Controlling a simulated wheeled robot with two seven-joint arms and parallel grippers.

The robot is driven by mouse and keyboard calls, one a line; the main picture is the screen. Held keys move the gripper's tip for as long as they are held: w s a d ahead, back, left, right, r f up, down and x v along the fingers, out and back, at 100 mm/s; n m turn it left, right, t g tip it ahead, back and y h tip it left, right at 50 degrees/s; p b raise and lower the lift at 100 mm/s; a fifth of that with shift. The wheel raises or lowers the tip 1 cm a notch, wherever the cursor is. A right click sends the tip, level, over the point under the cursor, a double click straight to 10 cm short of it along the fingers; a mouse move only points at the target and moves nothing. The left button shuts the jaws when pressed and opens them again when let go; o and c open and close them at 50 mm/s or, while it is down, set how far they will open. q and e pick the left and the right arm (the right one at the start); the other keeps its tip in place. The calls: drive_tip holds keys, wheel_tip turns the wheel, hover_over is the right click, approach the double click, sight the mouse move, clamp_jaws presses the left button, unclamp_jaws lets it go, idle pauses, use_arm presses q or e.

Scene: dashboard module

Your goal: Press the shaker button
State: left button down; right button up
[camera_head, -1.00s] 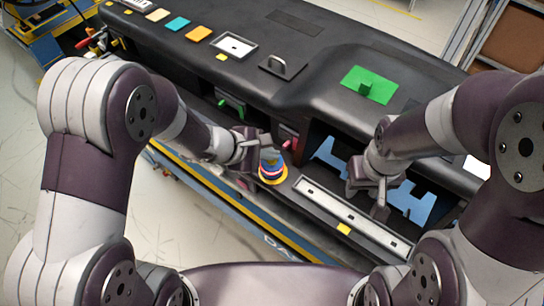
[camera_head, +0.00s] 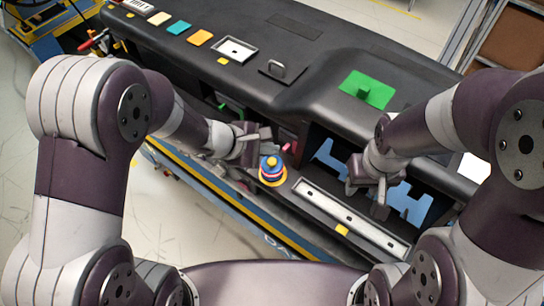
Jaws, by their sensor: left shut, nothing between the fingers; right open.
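A round stacked piece with blue and red bands, an orange top and a yellow base ring (camera_head: 271,168) stands at the dashboard's front edge; it looks like the shaker button. Its top is uncovered. My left gripper (camera_head: 257,146) is just left of and behind it, shut and empty, and looks apart from it. My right gripper (camera_head: 368,190) is open and empty in front of the blue bracket-shaped parts, well to the right of the button.
The black dashboard (camera_head: 330,45) fills the middle. A green plate with a knob (camera_head: 368,90) and a grey handle (camera_head: 276,69) stand up from it. A pink-red piece (camera_head: 290,147) sits close behind the button. A long metal tray (camera_head: 350,217) lies to its right.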

sight(269, 163)
use_arm(q)
wheel_tip(269, 163, up, 4)
drive_tip(key=shift+f+p, duration=0.25)
drive_tip(key=shift+p, duration=0.75)
drive_tip(key=shift+f, duration=0.1)
